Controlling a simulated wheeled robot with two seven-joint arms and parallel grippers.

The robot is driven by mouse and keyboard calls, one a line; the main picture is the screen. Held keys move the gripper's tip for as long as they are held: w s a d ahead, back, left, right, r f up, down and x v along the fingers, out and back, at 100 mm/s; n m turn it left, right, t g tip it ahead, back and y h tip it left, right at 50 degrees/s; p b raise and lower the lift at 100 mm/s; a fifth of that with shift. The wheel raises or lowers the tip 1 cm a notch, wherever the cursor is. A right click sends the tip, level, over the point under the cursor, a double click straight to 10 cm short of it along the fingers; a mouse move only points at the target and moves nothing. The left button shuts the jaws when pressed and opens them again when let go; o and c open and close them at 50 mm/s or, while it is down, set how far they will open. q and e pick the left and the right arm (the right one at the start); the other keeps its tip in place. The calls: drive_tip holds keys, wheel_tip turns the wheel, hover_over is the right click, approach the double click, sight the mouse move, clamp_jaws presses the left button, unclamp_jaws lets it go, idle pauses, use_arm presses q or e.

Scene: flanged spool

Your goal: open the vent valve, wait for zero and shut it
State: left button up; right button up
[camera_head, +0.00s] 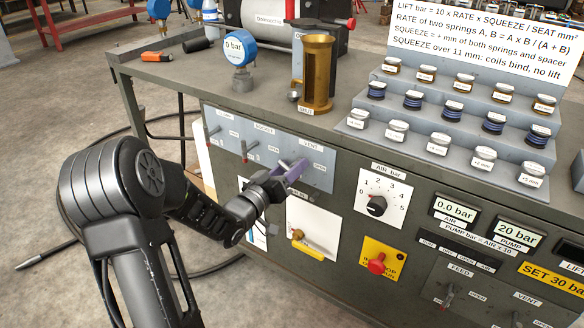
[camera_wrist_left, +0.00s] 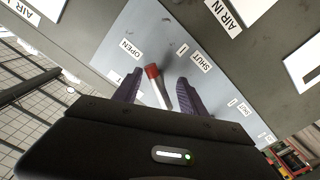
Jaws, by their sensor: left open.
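The upper grey valve panel (camera_head: 225,145) on the bench front has several levers; its right one is labelled VENT. My left gripper (camera_head: 291,170), with purple fingers, is at that VENT position and hides most of its lever in the head view. In the left wrist view, a red-tipped lever (camera_wrist_left: 152,72) shows between the open fingers (camera_wrist_left: 159,80), with labels OPEN on its left and SHUT on its right. Whether a finger touches it, I cannot tell. A blue-topped gauge (camera_head: 240,48) on the bench reads 0 bar. My right gripper is not in view.
A second panel at lower right also has a VENT label (camera_head: 527,298). Displays read AIR 0.0 bar (camera_head: 455,209) and PUMP 20 bar (camera_head: 519,233). An AIR dial (camera_head: 377,205), yellow handle (camera_head: 305,243) and red stop button (camera_head: 377,265) lie nearby. A brass cylinder (camera_head: 317,75) stands above.

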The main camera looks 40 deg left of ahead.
use_arm(q)
drive_tip(key=shift+w, duration=0.4)
drive_tip(key=shift+c, duration=0.4)
clamp_jaws()
